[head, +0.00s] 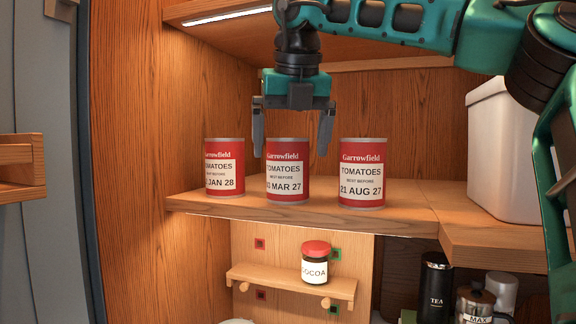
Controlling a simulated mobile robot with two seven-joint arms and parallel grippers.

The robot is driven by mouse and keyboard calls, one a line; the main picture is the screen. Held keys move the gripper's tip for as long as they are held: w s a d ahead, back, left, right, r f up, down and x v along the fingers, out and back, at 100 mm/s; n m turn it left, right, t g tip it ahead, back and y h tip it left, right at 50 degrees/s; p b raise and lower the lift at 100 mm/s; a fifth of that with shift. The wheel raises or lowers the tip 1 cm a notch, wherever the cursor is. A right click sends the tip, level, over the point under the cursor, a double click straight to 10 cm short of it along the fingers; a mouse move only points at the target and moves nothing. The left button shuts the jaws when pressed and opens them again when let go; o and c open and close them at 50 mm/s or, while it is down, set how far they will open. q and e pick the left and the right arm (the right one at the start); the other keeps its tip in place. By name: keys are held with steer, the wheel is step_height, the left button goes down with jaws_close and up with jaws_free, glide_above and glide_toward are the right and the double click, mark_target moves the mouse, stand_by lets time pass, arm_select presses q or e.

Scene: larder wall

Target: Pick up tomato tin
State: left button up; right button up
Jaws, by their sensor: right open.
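Three red and white Garrowfield tomato tins stand upright in a row on the wooden shelf. The left tin (224,168) is marked "JAN 28", its day partly cut off. The middle tin (287,171) is marked "MAR 27", its day also partly hidden. The right tin (362,173) is marked "21 AUG 27". My right gripper (293,150) points down with its fingers apart, one to each side of the middle tin's upper part in the picture. I cannot tell whether the fingers touch the tin. My left gripper is not in view.
The shelf (400,219) has a bare strip in front of the tins. A white container (505,150) stands at the right. Below, a cocoa jar (315,265) sits on a small ledge (270,277), with a black tea canister (434,285) and a glass press (475,305) lower right.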

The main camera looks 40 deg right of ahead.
steer(key=w+d, duration=0.1)
steer(key=w+p, duration=0.1)
steer(key=shift+w+d, duration=0.3)
steer(key=shift+d, duration=0.05)
steer(key=shift+x, duration=1.55)
steer(key=shift+s, duration=0.15)
steer(key=c, duration=1.2)
steer(key=shift+c, duration=0.5)
steer(key=shift+r, duration=0.1)
